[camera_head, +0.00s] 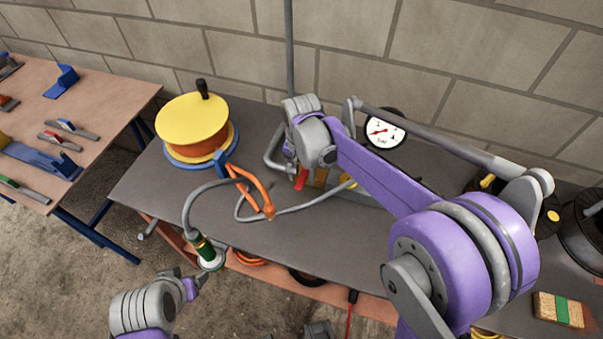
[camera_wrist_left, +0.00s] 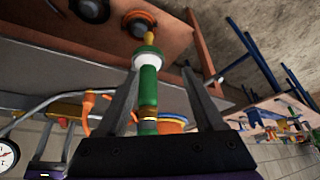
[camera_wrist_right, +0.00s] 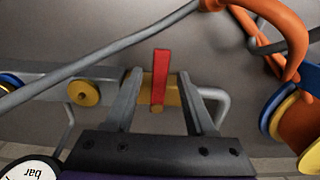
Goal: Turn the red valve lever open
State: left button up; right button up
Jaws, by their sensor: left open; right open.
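The red valve lever (camera_wrist_right: 159,75) stands upright in the right wrist view on a brass valve body (camera_wrist_right: 174,92) in a grey pipe. My right gripper (camera_wrist_right: 161,88) is open, with one finger on each side of the lever; contact cannot be told. In the head view the lever (camera_head: 301,178) shows just below my right wrist, which hides most of that gripper. My left gripper (camera_wrist_left: 160,80) is open, its fingers on either side of a green and white hose nozzle (camera_wrist_left: 149,85). The nozzle also shows in the head view (camera_head: 208,252), at the bench's front edge.
A yellow and orange reel (camera_head: 192,125) stands left on the grey bench (camera_head: 150,187). An orange hooked piece (camera_head: 255,190) and a grey hose lie in front of the valve. A pressure gauge (camera_head: 384,130) stands behind my right arm. A wooden table with tools (camera_head: 90,95) is at left.

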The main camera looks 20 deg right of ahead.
grip_shut()
dwell(1.3)
